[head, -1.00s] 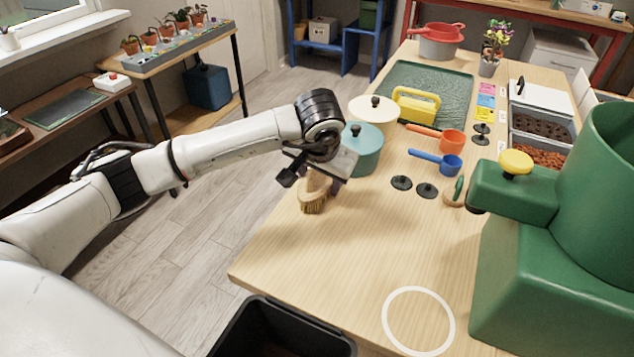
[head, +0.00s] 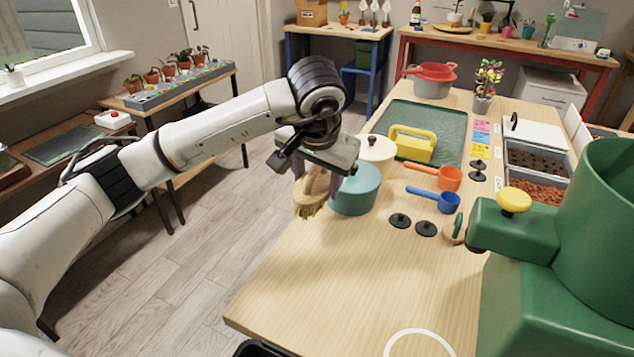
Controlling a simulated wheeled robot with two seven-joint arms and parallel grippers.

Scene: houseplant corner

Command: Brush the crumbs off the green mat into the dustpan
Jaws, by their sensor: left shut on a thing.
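The green mat (head: 447,121) lies on the far part of the wooden table. A yellow object with a raised handle (head: 413,146), perhaps the dustpan, is at the mat's near edge. My left gripper (head: 318,172) is shut on a wooden brush (head: 311,190) with pale bristles pointing down (head: 307,211). It holds the brush at the table's left edge, left of the teal pot and short of the mat. The gripper hides the brush's upper part. I cannot make out crumbs on the mat. My right gripper is not in view.
Orange (head: 448,177) and blue (head: 447,202) scoops and black discs (head: 400,220) lie to the right. A large green container (head: 600,215) fills the right side. The near table is mostly clear.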

